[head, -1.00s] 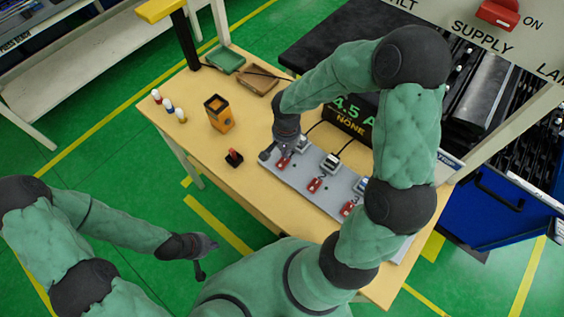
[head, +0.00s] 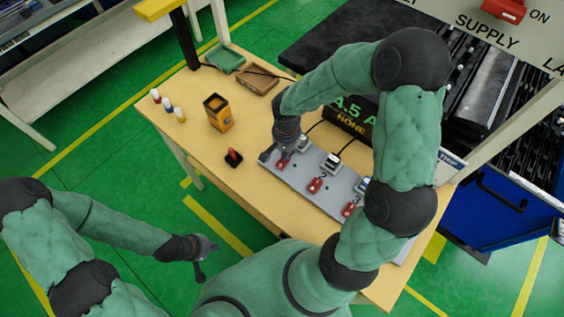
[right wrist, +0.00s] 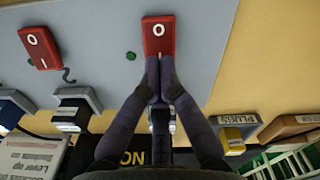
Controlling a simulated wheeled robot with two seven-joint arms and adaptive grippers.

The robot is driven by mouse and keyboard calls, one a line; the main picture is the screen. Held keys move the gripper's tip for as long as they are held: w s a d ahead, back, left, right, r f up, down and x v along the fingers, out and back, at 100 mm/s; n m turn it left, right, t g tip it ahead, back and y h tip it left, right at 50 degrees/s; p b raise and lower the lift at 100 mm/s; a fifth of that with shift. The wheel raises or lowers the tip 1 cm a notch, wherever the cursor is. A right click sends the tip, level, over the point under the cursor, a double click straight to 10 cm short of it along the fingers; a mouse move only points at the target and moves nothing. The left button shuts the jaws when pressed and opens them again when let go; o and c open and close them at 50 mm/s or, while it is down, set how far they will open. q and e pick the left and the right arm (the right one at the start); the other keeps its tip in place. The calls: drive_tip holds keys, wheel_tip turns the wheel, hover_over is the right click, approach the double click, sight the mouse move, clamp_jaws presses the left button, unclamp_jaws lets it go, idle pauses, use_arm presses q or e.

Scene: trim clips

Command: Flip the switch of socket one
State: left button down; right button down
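Several red rocker switches sit in a row on a grey panel (head: 293,178) on the table. In the head view the leftmost red switch (head: 282,163) is beside my right gripper (head: 274,153). In the right wrist view that switch (right wrist: 158,36) is marked O and I, and my right gripper (right wrist: 160,85) has its fingertips together at its I end; I cannot tell whether they touch it. A second red switch (right wrist: 40,47) is to its left, also in the head view (head: 315,185). My left gripper (head: 205,255) hangs over the green floor, away from the panel, its fingers too small to judge.
Plugs such as this one (head: 331,162) stand behind the switches. An orange box (head: 218,113), a small red-topped joystick-like item (head: 233,157) and several small bottles (head: 168,104) stand to the left.

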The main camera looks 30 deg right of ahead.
drive_tip(key=shift+f+b, duration=0.55)
drive_tip(key=shift+f, duration=0.05)
idle(0.3)
drive_tip(key=shift+r+p, duration=2.3)
drive_tip(key=shift+r, duration=1.3)
drive_tip(key=shift+f, duration=0.15)
